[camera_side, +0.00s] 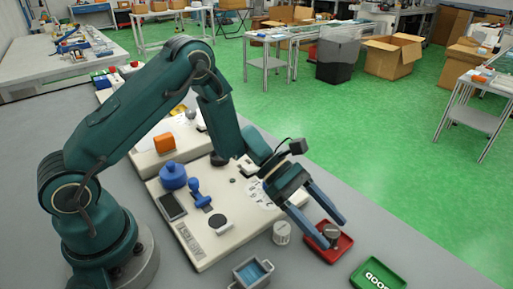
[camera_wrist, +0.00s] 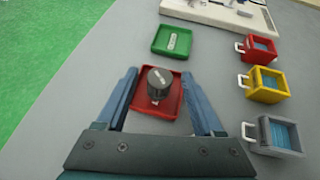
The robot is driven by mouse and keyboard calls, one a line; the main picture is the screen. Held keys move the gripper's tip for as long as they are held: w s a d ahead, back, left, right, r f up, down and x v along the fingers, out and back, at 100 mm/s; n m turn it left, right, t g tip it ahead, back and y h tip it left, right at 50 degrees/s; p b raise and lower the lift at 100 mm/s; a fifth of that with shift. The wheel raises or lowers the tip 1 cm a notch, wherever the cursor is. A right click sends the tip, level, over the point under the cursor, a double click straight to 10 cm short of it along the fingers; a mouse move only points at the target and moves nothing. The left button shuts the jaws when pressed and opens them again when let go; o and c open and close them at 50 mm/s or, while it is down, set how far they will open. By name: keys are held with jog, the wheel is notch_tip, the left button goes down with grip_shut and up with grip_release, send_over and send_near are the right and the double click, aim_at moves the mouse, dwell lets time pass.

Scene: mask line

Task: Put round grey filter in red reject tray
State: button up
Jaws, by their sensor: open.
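The red reject tray (camera_side: 340,253) lies on the grey table beside the beige board; it also shows in the wrist view (camera_wrist: 173,110). A round dark grey filter (camera_wrist: 158,89) with a pale mark on top is within the tray's outline. It also shows in the side view (camera_side: 331,232), partly hidden by a finger. My gripper (camera_side: 334,234) is open over the tray, with one finger on each side of the filter. In the wrist view my gripper (camera_wrist: 164,103) shows a gap between each finger and the filter.
A green tray (camera_side: 377,275) lies beside the red one. A pale ridged cylinder (camera_side: 282,233) stands left of the red tray. Grey (camera_wrist: 279,135), yellow (camera_wrist: 267,85) and red (camera_wrist: 258,48) handled bins stand in a row. The beige board (camera_side: 215,235) holds a blue stamp (camera_side: 200,194).

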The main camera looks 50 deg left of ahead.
jog(key=shift+r, duration=0.1)
jog(key=shift+a+r, duration=0.15)
jog(key=shift+a, duration=0.1)
jog(key=v, duration=1.1)
jog(key=shift+r, duration=0.1)
jog(key=shift+s+r+m, duration=0.25)
jog(key=shift+s+m, duration=0.05)
jog(key=s+a+r+m+t+y, duration=0.1)
jog(key=s+a+r+m+y, duration=0.1)
jog(key=s+m+y, duration=0.4)
jog(key=s+a+r+m+t+y, duration=0.2)
jog(key=s+r+m+y, duration=0.3)
jog(key=s+m, duration=0.4)
jog(key=m+y, duration=0.1)
jog(key=m, duration=0.3)
jog(key=shift+r+m, duration=0.3)
jog(key=shift+r, duration=0.05)
